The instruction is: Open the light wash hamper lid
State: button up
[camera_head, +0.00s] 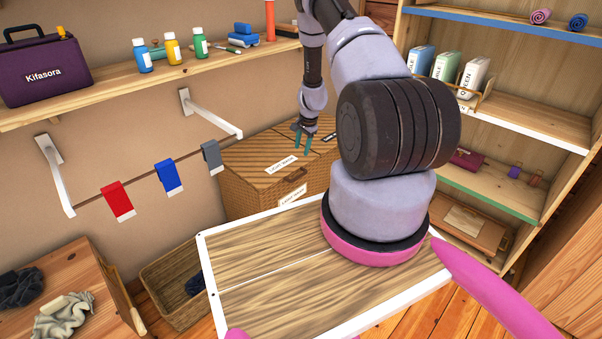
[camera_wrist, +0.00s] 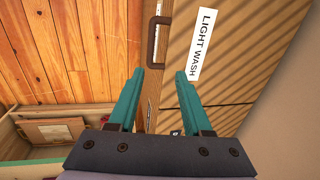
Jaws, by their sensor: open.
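The light wash hamper (camera_head: 255,196) is a brown woven box against the back wall, with a slatted lid (camera_head: 262,155) that lies closed. A white "LIGHT WASH" label (camera_head: 281,165) is on the lid, and it also shows in the wrist view (camera_wrist: 203,45). A brown handle (camera_head: 295,175) is at the hamper's front edge; in the wrist view the handle (camera_wrist: 157,42) lies just beyond my fingertips, left of the label. My gripper (camera_head: 301,138) has teal fingers, is open and empty, and hangs above the lid. In the wrist view its fingertips (camera_wrist: 164,72) point toward the handle and label, apparently apart from both.
A wall shelf (camera_head: 100,97) with bottles and a purple bag (camera_head: 45,70) runs at left. A wicker basket (camera_head: 165,290) stands on the floor. A shelf unit (camera_head: 540,120) stands at right. My arm hides the hamper's right part.

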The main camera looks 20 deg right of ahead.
aim_at(301, 175)
jog(key=x, duration=0.4)
jog(key=s+x, duration=0.1)
jog(key=x, duration=0.4)
jog(key=d+x, duration=0.1)
jog(key=x, duration=0.3)
jog(key=shift+s+f, duration=0.3)
jog(key=shift+f, duration=0.2)
grip_shut()
dwell(0.6)
